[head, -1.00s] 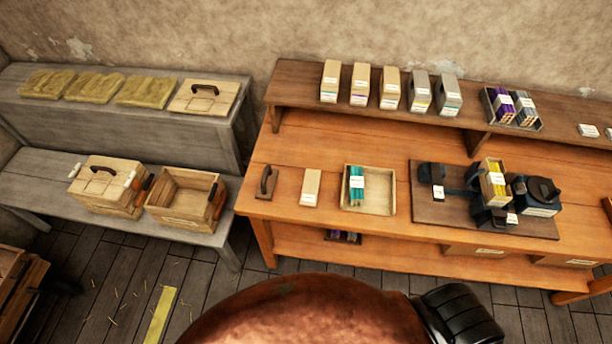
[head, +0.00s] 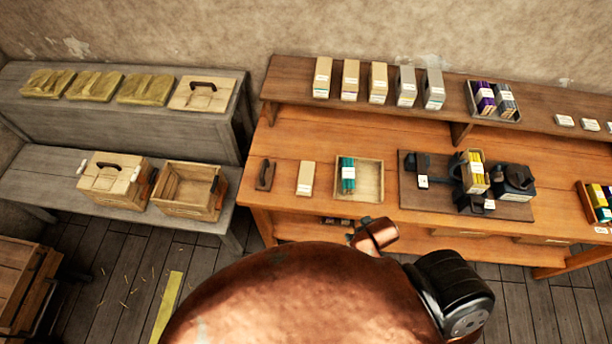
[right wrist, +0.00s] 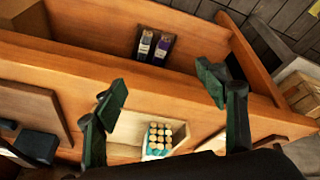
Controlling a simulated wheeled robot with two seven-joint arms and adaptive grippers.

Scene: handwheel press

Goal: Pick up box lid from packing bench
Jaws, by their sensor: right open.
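A pale wooden box lid (head: 190,98) with a dark curved handle lies flat on the upper level of the grey bench (head: 100,117) at the left of the head view. A second lid with the same kind of handle sits on a closed box (head: 112,180) on the lower level, next to an open, empty-looking wooden box (head: 187,192). My right gripper (right wrist: 162,90) is open and empty in the right wrist view. It is over the front part of the orange workbench, far right of the lids. My left gripper is not in view.
Straw bundles (head: 94,85) lie left of the lid. The orange workbench (head: 285,150) holds a tray (head: 371,180) with teal sticks, which also shows in the right wrist view (right wrist: 178,137), and a dark press (head: 513,180). Floor shows between the benches.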

